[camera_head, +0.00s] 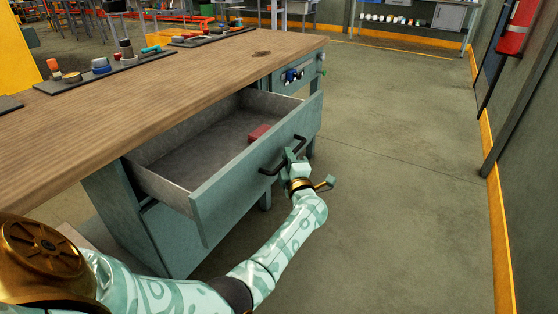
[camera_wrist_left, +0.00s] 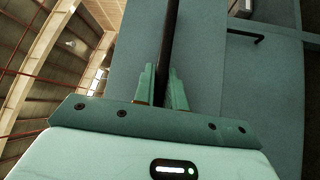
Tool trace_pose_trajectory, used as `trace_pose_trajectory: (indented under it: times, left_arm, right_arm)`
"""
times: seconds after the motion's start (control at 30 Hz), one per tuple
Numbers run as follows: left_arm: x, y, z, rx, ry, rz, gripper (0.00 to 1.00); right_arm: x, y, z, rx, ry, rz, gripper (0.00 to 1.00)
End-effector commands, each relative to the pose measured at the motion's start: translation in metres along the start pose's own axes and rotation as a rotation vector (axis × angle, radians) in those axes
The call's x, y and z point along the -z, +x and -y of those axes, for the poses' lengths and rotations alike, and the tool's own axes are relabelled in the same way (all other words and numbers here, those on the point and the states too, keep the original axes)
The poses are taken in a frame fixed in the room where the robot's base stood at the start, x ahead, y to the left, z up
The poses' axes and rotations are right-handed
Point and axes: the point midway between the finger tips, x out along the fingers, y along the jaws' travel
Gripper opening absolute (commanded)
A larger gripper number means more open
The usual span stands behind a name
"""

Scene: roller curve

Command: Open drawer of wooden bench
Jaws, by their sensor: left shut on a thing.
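The wooden bench (camera_head: 190,65) has a thick wooden top and a grey-green body. Its drawer (camera_head: 250,175) stands well pulled out, with its inside in view and a red object (camera_head: 259,133) in it. A dark bar handle (camera_head: 268,170) is on the drawer front. My left gripper (camera_head: 290,160) is at the handle, outside the drawer front. In the left wrist view the fingers (camera_wrist_left: 164,88) are shut on the dark handle bar (camera_wrist_left: 169,45), one on each side. My right gripper is not in view.
Tools and small parts lie on dark trays (camera_head: 115,72) on the bench top. Open floor (camera_head: 400,170) lies to the right of the bench. A wall with a yellow skirting (camera_head: 497,200) and a red extinguisher (camera_head: 515,28) bounds the right side.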

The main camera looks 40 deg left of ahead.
Motion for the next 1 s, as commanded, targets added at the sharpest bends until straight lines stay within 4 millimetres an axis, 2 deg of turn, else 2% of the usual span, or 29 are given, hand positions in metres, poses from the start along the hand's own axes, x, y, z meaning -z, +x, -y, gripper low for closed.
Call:
trace_pose_trajectory:
  times: [0.2,0.4,0.67,0.7,0.73,1.0]
  left_arm:
    - [-0.013,-0.008,-0.001,0.004,-0.001,-0.001,0.00]
    - [-0.016,-0.009,-0.001,0.004,0.000,-0.002,0.00]
    - [-0.016,-0.009,-0.001,0.005,0.000,-0.003,0.00]
    - [-0.015,-0.009,-0.001,0.005,0.000,-0.003,0.24]
    - [-0.016,-0.009,-0.001,0.005,0.000,-0.003,0.32]
    - [-0.016,-0.009,-0.003,0.002,-0.001,-0.002,0.34]
  right_arm:
    - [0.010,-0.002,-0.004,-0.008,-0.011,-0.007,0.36]
    - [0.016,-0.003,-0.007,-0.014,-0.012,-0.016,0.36]
    - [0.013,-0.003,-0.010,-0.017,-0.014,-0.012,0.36]
    - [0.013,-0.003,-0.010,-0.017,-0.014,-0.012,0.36]
    - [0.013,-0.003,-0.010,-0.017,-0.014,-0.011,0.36]
    - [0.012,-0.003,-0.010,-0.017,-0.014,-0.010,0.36]
